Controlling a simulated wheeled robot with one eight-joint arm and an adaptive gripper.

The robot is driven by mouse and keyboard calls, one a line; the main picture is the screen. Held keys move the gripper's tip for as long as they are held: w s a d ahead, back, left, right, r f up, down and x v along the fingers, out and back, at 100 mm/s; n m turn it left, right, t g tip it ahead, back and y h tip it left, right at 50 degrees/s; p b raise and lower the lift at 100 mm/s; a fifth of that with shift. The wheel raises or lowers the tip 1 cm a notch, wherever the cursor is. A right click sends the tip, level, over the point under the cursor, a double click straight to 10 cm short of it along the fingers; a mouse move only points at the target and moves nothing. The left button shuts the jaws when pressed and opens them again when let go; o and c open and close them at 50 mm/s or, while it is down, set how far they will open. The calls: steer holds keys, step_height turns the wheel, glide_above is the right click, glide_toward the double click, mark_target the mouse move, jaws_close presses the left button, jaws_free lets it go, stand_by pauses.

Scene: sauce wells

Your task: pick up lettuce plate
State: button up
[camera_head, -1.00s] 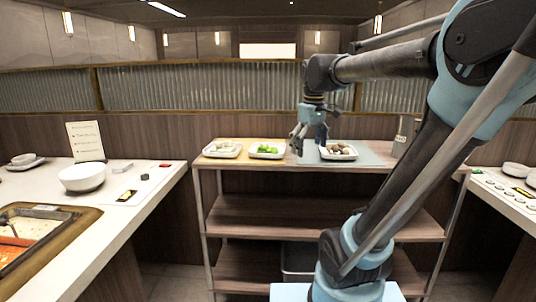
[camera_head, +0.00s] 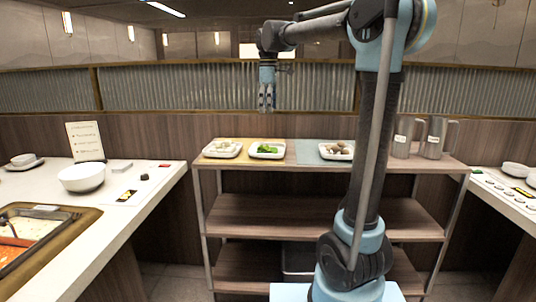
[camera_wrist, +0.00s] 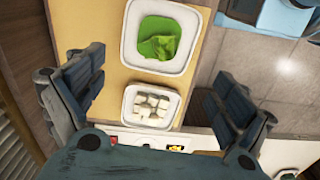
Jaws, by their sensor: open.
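The lettuce plate (camera_head: 267,150) is a white dish with green leaves on the top shelf of the cart, between two other plates. In the wrist view the lettuce plate (camera_wrist: 163,38) lies at the top, beyond my fingers. My gripper (camera_head: 266,108) hangs above the lettuce plate with a clear gap, fingers pointing down. In the wrist view my gripper (camera_wrist: 150,110) is open and empty, its fingers spread to either side of a white plate of pale cubes (camera_wrist: 152,106) below.
A plate of pale cubes (camera_head: 222,148) stands left of the lettuce and a plate of brown pieces (camera_head: 337,151) right of it. Metal pitchers (camera_head: 433,138) stand at the cart's right end. A counter with a white bowl (camera_head: 82,177) is at left.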

glide_above(267, 148)
steer(key=f, duration=1)
steer(key=shift+w+d, duration=0.2)
steer(key=shift+d, duration=0.05)
steer(key=shift+w+a+f, duration=0.15)
steer(key=shift+f, duration=2.55)
steer(key=c, duration=1.4)
